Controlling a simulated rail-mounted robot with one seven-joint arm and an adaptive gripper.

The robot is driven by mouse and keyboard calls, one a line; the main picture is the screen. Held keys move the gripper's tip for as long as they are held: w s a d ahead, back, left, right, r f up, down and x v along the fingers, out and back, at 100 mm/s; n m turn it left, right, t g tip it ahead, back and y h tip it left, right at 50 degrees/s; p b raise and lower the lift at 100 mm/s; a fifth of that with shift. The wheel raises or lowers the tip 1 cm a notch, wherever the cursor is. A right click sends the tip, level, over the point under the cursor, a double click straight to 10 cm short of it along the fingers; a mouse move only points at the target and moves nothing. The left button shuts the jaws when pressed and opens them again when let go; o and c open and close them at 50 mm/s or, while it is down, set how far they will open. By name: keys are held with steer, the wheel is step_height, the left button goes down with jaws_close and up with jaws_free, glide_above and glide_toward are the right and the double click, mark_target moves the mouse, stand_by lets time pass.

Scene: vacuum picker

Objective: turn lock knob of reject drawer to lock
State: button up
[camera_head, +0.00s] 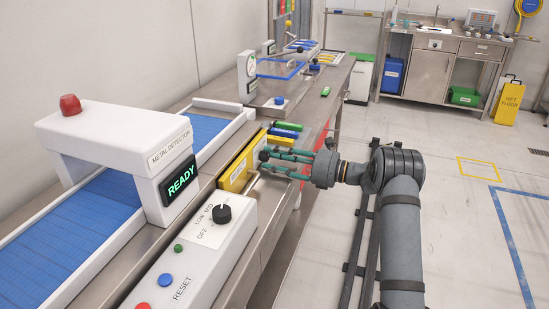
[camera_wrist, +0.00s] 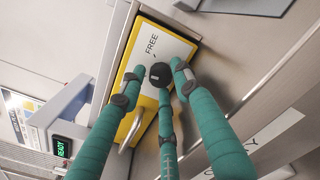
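The reject drawer has a yellow front (camera_head: 236,174) on the side of the conveyor bench, with a bar handle below. In the wrist view its yellow front (camera_wrist: 137,122) carries a white plate marked FREE. The round black lock knob (camera_wrist: 160,74) sits on this plate, below the word FREE. My gripper (camera_wrist: 155,75) has three teal fingers spread around the knob, one to the left, one to the right, one below. I cannot tell whether any finger touches it. The head view shows my gripper (camera_head: 268,157) in front of the drawer; the fingers partly hide the knob there.
A control box (camera_head: 196,250) with a black selector and several buttons stands nearer on the bench. The metal detector (camera_head: 130,150) reads READY. Green and blue items (camera_head: 285,130) lie beyond the drawer.

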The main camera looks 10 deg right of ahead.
steer(key=c, duration=0.8)
jaws_close()
steer(key=shift+f+n+b, duration=0.15)
steer(key=shift+n+b, duration=0.35)
steer(key=shift+b, duration=0.25)
steer(key=shift+r, duration=0.25)
steer(key=o, duration=0.8)
jaws_free()
steer(key=v, duration=1.2)
